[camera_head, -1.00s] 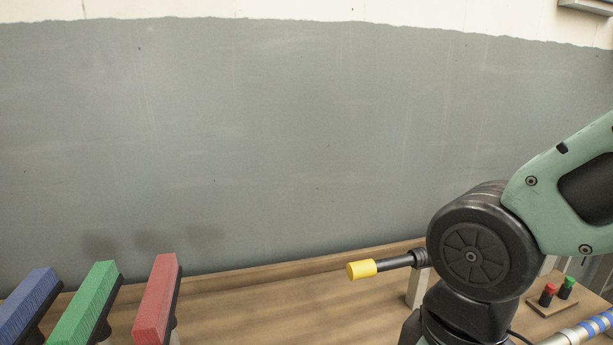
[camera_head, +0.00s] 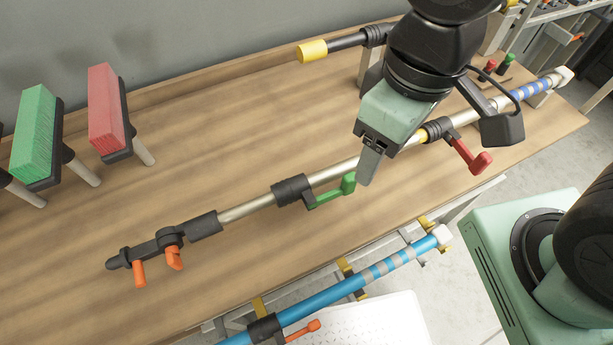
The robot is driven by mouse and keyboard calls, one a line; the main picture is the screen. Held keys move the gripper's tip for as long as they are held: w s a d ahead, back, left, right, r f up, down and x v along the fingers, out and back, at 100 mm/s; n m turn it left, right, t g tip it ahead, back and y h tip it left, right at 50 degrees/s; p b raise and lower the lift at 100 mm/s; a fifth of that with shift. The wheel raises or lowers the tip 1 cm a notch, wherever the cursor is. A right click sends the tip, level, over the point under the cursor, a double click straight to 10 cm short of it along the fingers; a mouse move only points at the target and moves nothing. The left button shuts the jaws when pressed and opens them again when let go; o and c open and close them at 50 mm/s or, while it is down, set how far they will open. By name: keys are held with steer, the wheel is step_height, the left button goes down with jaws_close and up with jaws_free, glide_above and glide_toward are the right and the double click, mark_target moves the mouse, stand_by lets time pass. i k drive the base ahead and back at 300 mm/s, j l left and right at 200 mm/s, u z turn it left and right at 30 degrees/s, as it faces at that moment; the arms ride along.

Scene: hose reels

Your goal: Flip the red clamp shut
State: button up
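The red clamp (camera_head: 475,158) is a short lever on a black collar around a long metal pole (camera_head: 256,201). It sticks out from the pole at an angle toward the front right, with its thick red end free. My gripper (camera_head: 368,166) hangs over the pole, to the left of the red clamp and just right of the green clamp (camera_head: 334,193). It points down and touches neither clamp that I can see. Its fingers appear as one narrow grey shape, so their gap is hidden.
The pole lies along a wooden table (camera_head: 205,155) and has orange handles (camera_head: 157,264) at its left end. A blue pole (camera_head: 330,296) runs along the front. Red (camera_head: 108,108) and green (camera_head: 36,135) brushes stand at left. A yellow-tipped rod (camera_head: 312,51) is behind my arm.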

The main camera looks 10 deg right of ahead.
mark_target(477, 166)
steer(key=k+l+u, duration=0.15)
steer(key=l, duration=0.25)
steer(key=k+l+u, duration=0.1)
steer(key=l, duration=0.25)
steer(key=k+l+u, duration=0.15)
steer(key=l, duration=0.2)
steer(key=k+l+u, duration=0.1)
steer(key=k+l, duration=0.15)
steer(key=l, duration=0.1)
